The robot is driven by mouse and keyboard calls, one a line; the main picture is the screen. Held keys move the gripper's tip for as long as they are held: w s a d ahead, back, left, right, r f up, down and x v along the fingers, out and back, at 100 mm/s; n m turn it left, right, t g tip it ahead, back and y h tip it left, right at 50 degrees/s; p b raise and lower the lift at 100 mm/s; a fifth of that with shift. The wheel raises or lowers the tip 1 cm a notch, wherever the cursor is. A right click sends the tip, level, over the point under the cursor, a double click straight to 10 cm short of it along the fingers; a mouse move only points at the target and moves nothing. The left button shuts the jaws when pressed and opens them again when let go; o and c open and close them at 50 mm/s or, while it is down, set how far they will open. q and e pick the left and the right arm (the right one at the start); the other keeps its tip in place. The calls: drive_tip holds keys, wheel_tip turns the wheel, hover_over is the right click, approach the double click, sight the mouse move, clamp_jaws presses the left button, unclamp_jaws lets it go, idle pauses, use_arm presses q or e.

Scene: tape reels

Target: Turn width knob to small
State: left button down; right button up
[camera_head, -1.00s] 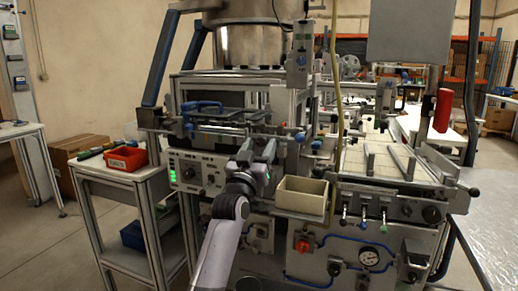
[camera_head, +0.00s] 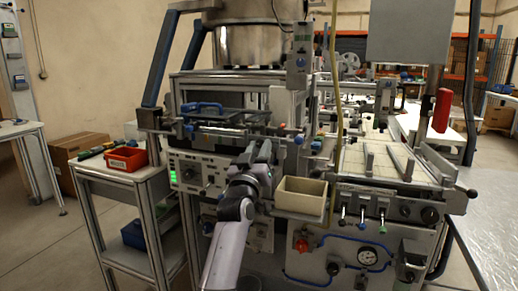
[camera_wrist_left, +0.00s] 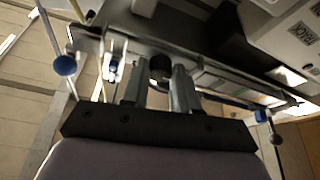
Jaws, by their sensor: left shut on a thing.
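My left gripper (camera_head: 262,150) is at the front of the machine, just right of the control box with the green-lit switch. In the left wrist view its two grey fingers (camera_wrist_left: 160,82) are closed around a dark round knob (camera_wrist_left: 160,68), the width knob. The fingers and wrist hide this knob in the head view. Its marking and setting cannot be read. My right gripper is in neither view.
A beige bin (camera_head: 300,197) is close to the right of my left wrist. The control box (camera_head: 195,172) is to the left. A red bin (camera_head: 125,158) sits on the side cart. A blue-ended lever (camera_wrist_left: 66,65) is beside the fingers.

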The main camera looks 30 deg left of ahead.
use_arm(q)
drive_tip(key=c, duration=0.8)
unclamp_jaws()
drive_tip(key=shift+c, duration=0.2)
drive_tip(key=v, duration=0.7)
drive_tip(key=shift+b, duration=0.35)
drive_tip(key=shift+s, duration=0.1)
